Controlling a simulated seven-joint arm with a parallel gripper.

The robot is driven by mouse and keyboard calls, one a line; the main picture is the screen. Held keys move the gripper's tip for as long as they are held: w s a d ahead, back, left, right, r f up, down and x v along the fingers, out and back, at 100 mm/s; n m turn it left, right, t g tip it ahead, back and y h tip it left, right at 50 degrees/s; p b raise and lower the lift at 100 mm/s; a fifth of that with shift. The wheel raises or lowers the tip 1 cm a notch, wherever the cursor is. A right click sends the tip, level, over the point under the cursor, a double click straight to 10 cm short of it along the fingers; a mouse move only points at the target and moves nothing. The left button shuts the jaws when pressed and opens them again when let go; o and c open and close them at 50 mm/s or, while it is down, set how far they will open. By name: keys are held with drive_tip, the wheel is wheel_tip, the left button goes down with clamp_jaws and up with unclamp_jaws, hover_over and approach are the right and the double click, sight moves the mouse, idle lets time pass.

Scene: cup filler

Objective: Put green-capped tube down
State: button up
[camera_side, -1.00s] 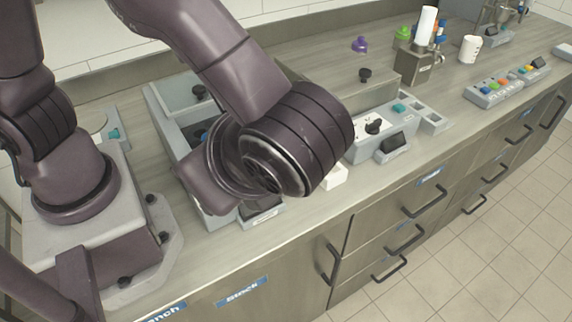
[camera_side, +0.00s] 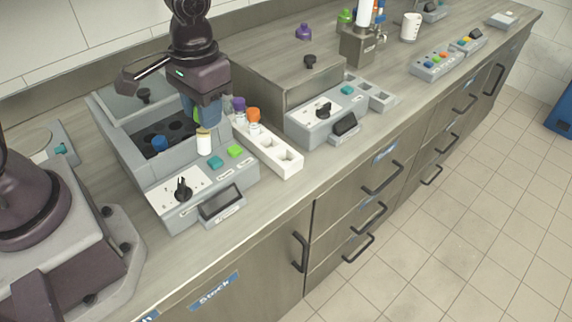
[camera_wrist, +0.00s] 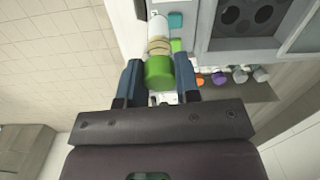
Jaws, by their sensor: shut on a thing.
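My gripper (camera_wrist: 158,72) is shut on the green cap of the green-capped tube (camera_wrist: 159,68), whose pale body points away from my wrist. In the side view my gripper (camera_side: 205,108) points down above the grey machine with the round wells (camera_side: 215,183). A white rack (camera_side: 285,164) stands right of that machine. It holds a purple-capped tube (camera_side: 238,104) and an orange-capped tube (camera_side: 253,115) at its far end; its near square slots look empty.
A blue cap (camera_side: 160,143) sits in the machine's wells, and its raised lid (camera_side: 140,98) stands behind. A grey box with a knob panel (camera_side: 300,95) stands right of the rack. The bench's front edge is close to the rack's near end.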

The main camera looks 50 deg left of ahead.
drive_tip(key=shift+w+d+f+n+t, duration=0.2)
drive_tip(key=shift+w+d+f+t, duration=0.2)
drive_tip(key=shift+w+f, duration=2)
drive_tip(key=shift+w+d+f+n+t, duration=0.25)
drive_tip(key=shift+w+d+f, duration=0.25)
drive_tip(key=shift+w+f, duration=1.85)
drive_tip(key=shift+w+d+f+n+t, duration=0.15)
drive_tip(key=shift+w+d+f+t, duration=0.25)
drive_tip(key=shift+w+f, duration=1.95)
drive_tip(key=shift+w+r, duration=0.5)
drive_tip(key=shift+w, duration=0.05)
drive_tip(key=o, duration=0.9)
drive_tip(key=shift+f, duration=0.1)
drive_tip(key=r, duration=0.4)
drive_tip(key=s+r, duration=0.1)
drive_tip(key=r, duration=0.7)
drive_tip(key=shift+s+d+r, duration=0.2)
drive_tip(key=shift+s, duration=0.05)
